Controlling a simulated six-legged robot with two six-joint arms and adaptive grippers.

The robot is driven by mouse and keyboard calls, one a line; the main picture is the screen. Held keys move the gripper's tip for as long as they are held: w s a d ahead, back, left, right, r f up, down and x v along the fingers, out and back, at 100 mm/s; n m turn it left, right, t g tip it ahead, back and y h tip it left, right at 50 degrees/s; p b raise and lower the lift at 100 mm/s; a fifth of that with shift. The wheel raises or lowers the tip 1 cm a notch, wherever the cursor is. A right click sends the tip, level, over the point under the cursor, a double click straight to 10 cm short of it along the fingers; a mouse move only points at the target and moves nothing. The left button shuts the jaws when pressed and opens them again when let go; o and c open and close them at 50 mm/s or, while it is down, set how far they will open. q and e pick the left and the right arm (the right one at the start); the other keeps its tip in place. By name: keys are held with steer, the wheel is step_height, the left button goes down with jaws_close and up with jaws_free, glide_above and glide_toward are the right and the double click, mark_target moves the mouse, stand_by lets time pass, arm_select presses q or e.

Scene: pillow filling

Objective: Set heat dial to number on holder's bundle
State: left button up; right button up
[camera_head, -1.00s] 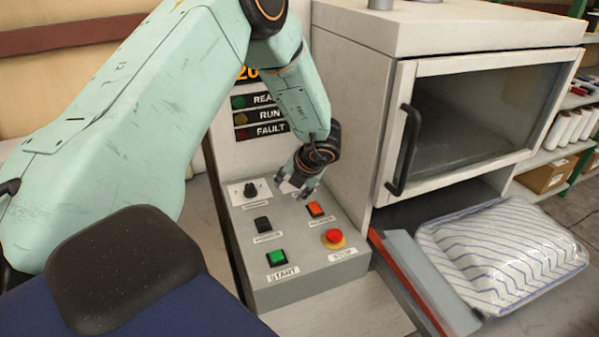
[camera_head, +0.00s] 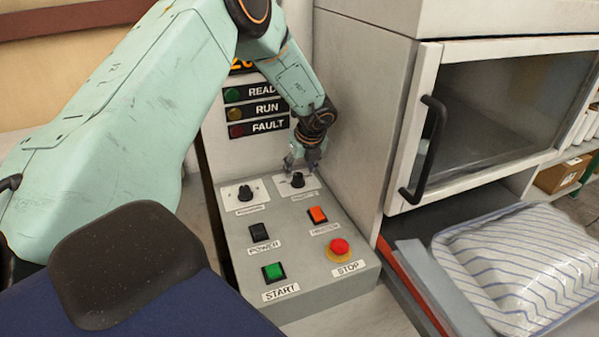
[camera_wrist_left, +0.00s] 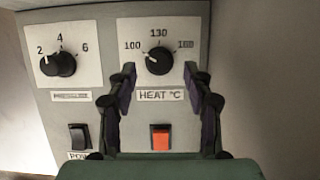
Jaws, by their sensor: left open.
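The heat dial (camera_wrist_left: 158,61) is a black knob on a white plate labelled "HEAT °C", with marks 100, 130 and a right-hand number I cannot read surely. Its pointer looks turned toward the upper left, near 100. In the head view the heat dial (camera_head: 297,180) is at the panel's back right. My left gripper (camera_head: 303,163) is just above and behind it. In the left wrist view the left gripper (camera_wrist_left: 158,84) is open, with its fingers either side of the dial's lower part, apart from the knob. No holder or number bundle is identifiable. My right gripper is not in view.
A second dial (camera_head: 246,192), marked 2, 4, 6, sits left of the heat dial. The panel also has a black power switch (camera_head: 259,232), an orange switch (camera_head: 317,214), a green start button (camera_head: 273,271) and a red stop button (camera_head: 339,247). A striped pillow (camera_head: 520,265) lies right.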

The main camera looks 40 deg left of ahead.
mark_target(298, 175)
arm_select(q)
steer(key=shift+x, duration=0.9)
steer(key=shift+a+f, duration=0.3)
steer(key=shift+f, duration=0.25)
steer(key=shift+d, duration=0.15)
steer(key=shift+r, duration=0.1)
steer(key=shift+c, duration=0.7)
jaws_close()
